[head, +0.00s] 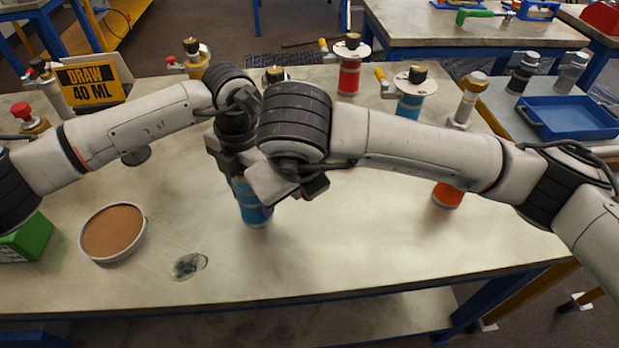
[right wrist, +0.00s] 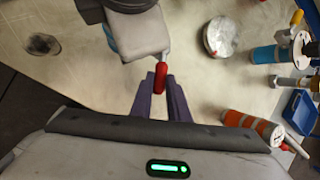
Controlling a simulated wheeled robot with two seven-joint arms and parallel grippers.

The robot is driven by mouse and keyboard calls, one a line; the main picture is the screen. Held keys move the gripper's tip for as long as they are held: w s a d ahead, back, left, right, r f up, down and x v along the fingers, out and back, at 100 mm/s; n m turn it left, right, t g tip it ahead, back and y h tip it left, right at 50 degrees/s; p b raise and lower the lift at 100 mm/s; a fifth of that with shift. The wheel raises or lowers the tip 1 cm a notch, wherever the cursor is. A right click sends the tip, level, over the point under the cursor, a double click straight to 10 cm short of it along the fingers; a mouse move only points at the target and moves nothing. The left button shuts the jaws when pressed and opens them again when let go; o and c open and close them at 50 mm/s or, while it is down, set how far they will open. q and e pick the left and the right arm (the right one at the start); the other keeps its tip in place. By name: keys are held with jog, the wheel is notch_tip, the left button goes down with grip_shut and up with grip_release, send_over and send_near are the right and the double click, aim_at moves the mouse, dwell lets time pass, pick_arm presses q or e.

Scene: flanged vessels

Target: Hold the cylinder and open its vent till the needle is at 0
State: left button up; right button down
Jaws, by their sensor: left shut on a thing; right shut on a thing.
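A blue cylinder (head: 254,212) stands upright near the middle of the table; its top is hidden by my arms. My left gripper (head: 238,165) is shut around its upper part. A sliver of blue shows beside the grey left gripper (right wrist: 138,30) in the right wrist view. My right gripper (right wrist: 160,84) has its two purple fingers shut on a small red part (right wrist: 161,73) beside the left gripper, which looks like the vent handle. In the head view the right hand hides most of this spot. I cannot make out the needle.
An orange cylinder (head: 447,195) stands to the right, partly behind my right arm. A red vessel (head: 349,78) and another blue one (head: 408,107) stand behind. A brown-topped round dish (head: 113,231) and a green block (head: 27,240) are at left. The front right tabletop is clear.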

jog(key=shift+s+a+m+h, duration=0.1)
jog(key=shift+a+m+h, duration=0.4)
jog(key=shift+m, duration=0.5)
jog(key=c, duration=1.7)
grip_release()
jog(key=shift+o, duration=0.2)
jog(key=v, duration=1.2)
